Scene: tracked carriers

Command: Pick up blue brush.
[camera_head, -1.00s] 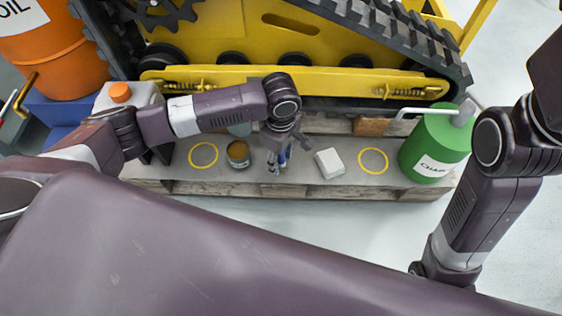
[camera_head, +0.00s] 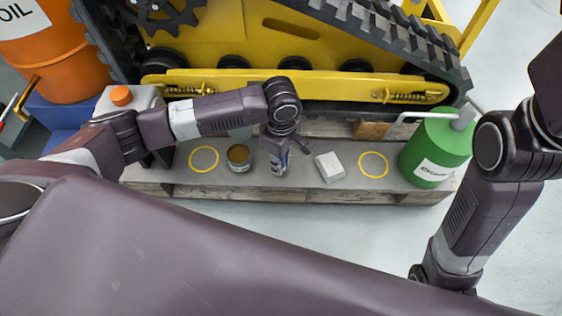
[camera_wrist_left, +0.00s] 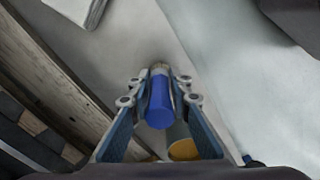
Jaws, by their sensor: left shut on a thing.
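The blue brush (camera_wrist_left: 160,103) shows in the left wrist view as a blue cylinder with a pale tip, between the two fingers. My left gripper (camera_wrist_left: 160,84) is shut on it, one finger along each side. In the head view the left gripper (camera_head: 277,168) points down over the grey-topped pallet (camera_head: 305,187), between a small tin and a white block. There the brush is mostly hidden by the gripper. I cannot tell whether it still touches the pallet. My right arm stands at the right of the head view; its gripper is not visible.
A brown-topped tin (camera_head: 239,157) stands close left of the gripper, and a white block (camera_head: 329,167) lies to its right. Two yellow rings mark the pallet top. A green can (camera_head: 434,150) stands at the right end. The yellow tracked machine (camera_head: 300,83) rises behind.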

